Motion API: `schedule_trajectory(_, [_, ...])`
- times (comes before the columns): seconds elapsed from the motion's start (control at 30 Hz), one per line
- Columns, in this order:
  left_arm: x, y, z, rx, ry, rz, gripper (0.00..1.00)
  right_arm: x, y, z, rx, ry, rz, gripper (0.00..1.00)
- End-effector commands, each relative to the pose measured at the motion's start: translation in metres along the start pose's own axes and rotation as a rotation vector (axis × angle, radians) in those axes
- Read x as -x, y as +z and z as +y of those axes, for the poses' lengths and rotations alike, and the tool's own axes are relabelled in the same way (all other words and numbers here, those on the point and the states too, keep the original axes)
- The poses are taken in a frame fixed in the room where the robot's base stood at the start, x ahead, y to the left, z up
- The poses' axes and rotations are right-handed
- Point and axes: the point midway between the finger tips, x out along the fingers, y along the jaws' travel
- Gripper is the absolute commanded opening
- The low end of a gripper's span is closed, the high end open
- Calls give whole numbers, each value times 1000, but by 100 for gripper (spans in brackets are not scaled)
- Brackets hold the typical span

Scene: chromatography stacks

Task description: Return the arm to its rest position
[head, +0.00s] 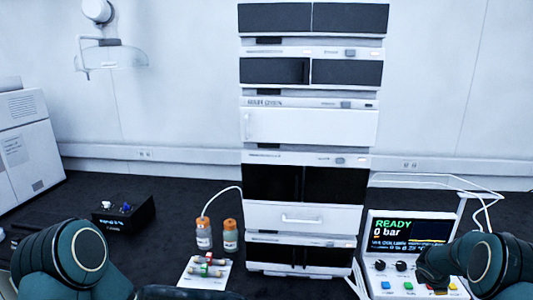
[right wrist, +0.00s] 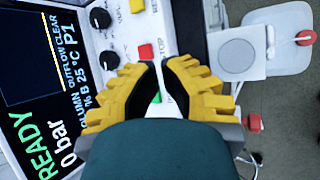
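My right arm (head: 487,262) enters the head view at the lower right and covers part of the control panel (head: 381,268); its gripper does not show clearly there. In the right wrist view my right gripper (right wrist: 159,63), with yellow fingers and black pads, is over the panel's button area. Its tips are close together with a narrow white gap between them; no held object can be made out. A green button (right wrist: 157,97) shows between the fingers. My left arm (head: 68,258) is at the lower left of the head view, its gripper out of view.
The tall chromatography stack (head: 310,125) stands at the back centre. Two brown bottles (head: 203,237) (head: 230,236) and a white tray (head: 194,273) with small vials stand left of its base. A black box (head: 124,213) is farther left. Dark bench is bare between box and bottles.

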Motion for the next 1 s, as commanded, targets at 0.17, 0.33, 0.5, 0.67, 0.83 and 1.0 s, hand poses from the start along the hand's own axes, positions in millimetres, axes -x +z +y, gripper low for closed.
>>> schedule_trajectory(0.17, [0,0,0,0,0,0,0,10,-90,-52,-177,-98,219,0])
schedule_trajectory(0.33, [0,0,1,-1,1,0,0,39,-177,-111,-402,-244,412,0])
schedule_trajectory(0.5, [0,0,0,0,0,0,0,90,-256,-182,-692,-454,551,0])
schedule_trajectory(0.67, [0,0,0,0,0,0,0,151,-307,-257,-1006,-685,574,0])
schedule_trajectory(0.83, [0,0,0,0,0,0,0,203,-323,-324,-1296,-862,478,0])
schedule_trajectory(1.0, [0,0,0,0,0,0,0,225,-320,-356,-1437,-923,391,0])
